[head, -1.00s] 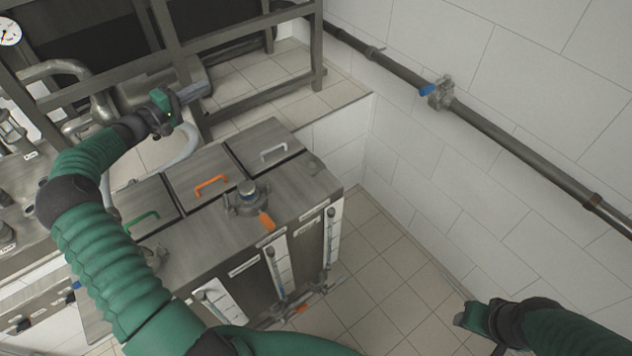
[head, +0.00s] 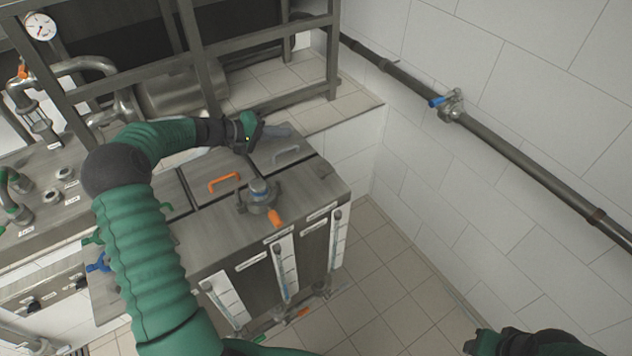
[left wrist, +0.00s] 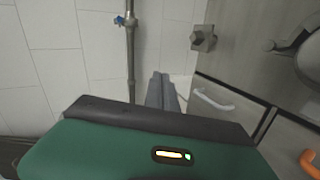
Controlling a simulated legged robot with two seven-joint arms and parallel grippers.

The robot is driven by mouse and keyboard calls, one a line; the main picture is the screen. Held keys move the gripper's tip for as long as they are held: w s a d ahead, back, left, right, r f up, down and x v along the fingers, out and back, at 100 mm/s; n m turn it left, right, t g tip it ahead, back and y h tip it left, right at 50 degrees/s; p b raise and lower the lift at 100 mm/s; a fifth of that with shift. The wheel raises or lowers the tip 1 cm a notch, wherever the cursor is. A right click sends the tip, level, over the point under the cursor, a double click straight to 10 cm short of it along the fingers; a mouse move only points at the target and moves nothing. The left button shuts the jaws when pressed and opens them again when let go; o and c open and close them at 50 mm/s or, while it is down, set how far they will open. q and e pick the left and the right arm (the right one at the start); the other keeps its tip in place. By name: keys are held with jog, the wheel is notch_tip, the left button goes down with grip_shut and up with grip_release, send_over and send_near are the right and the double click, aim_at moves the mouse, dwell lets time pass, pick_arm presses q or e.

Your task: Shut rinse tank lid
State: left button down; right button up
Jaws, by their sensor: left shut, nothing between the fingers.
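The steel tank box has three lids that look flat and shut: one with a grey-white handle (head: 286,155), one with an orange handle (head: 224,182), and one with a green handle, mostly behind my left arm. I cannot read which is the rinse tank lid. My left gripper (head: 277,132) is shut and empty, over the far edge of the grey-handled lid. In the left wrist view its fingers (left wrist: 162,92) are together, beside the white handle (left wrist: 213,100) and apart from it. My right gripper (head: 483,342) shows only partly at the bottom right, its fingers unclear.
A clamp fitting (head: 259,195) with an orange lever stands on the tank top. A steel frame (head: 205,62) rises behind the tank. A pipe with a blue-handled valve (head: 450,104) runs along the tiled wall. The floor (head: 385,270) right of the tank is clear.

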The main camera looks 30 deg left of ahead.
pick_arm(q)
jog(key=s+d+f+m+g, duration=0.1)
jog(key=s+d+f+g, duration=0.1)
jog(key=d, duration=0.4)
jog(key=s+d+f+m+g+b, duration=0.1)
jog(key=s+d+f+g, duration=0.2)
jog(key=d, duration=0.4)
jog(key=shift+d+f+m+y, duration=0.2)
jog(key=shift+f+m+y, duration=0.2)
jog(key=shift+f, duration=0.35)
pick_arm(e)
jog(key=shift+s+d+f, duration=0.15)
jog(key=shift+s+f, duration=0.05)
jog(key=shift+f, duration=0.35)
pick_arm(q)
jog(key=s+d+m+g+y, duration=0.1)
jog(key=s+d+m+y, duration=0.1)
jog(key=s+d, duration=0.2)
jog(key=s+d+f+m+g+y, duration=0.1)
jog(key=s+d+m+y, duration=0.1)
jog(key=s, duration=0.8)
jog(key=s+d+f+m+g+y, duration=0.1)
jog(key=s+d+m+y, duration=0.1)
jog(key=s+d, duration=0.4)
jog(key=shift+s+d+m+g, duration=0.2)
jog(key=shift+s+m+g, duration=0.2)
jog(key=shift+s+m, duration=0.5)
pick_arm(e)
jog(key=shift+d, duration=0.25)
